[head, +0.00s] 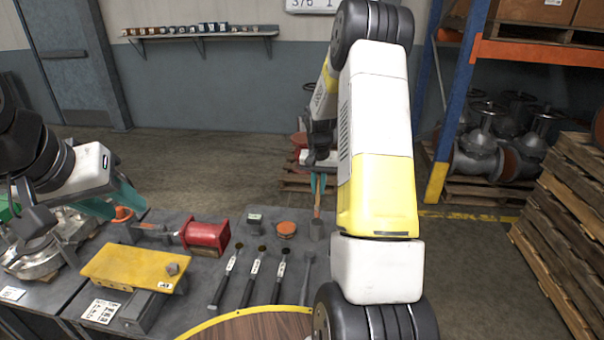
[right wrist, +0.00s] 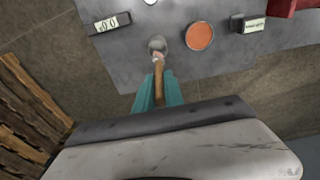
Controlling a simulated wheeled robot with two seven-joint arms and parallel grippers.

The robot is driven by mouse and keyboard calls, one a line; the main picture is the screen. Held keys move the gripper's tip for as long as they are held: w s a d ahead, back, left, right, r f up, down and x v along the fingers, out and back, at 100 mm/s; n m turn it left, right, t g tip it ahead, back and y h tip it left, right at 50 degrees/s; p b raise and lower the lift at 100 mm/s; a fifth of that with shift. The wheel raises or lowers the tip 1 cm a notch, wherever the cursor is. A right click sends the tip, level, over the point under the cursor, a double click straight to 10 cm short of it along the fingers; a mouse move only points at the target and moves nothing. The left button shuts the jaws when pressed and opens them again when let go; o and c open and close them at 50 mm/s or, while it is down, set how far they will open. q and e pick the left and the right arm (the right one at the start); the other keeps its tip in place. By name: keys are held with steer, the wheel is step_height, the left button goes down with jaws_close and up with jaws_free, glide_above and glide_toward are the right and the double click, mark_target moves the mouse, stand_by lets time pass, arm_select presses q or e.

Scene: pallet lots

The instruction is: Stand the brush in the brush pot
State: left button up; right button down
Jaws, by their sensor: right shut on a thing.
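My right gripper (head: 318,188) is shut on the brush (head: 317,203), a slim tool with a brown wooden handle, which hangs roughly upright between teal fingers. In the right wrist view the brush (right wrist: 159,78) runs from the gripper (right wrist: 158,98) to a small grey pot (right wrist: 157,43). In the head view this brush pot (head: 316,230) stands at the table's right side, directly below the brush. The brush's lower end meets or overlaps the pot's rim; I cannot tell how far inside it is. My left gripper (head: 115,203) has teal fingers apart over the table's left side.
An orange disc (head: 286,229) and a small labelled block (head: 254,220) lie left of the pot. Several dark-handled tools (head: 252,276) lie in front. A red vice-like part (head: 207,236) and yellow block (head: 133,268) are further left. Stacked pallets (head: 565,215) stand right.

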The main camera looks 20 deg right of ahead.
mark_target(318, 205)
steer(key=shift+f, duration=3.05)
steer(key=c, duration=1.4)
jaws_free()
steer(key=shift+o, duration=0.2)
steer(key=r, duration=0.5)
steer(key=s+r, duration=0.1)
steer(key=r, duration=0.1)
steer(key=shift+a+r, duration=0.2)
steer(key=shift+r, duration=0.15)
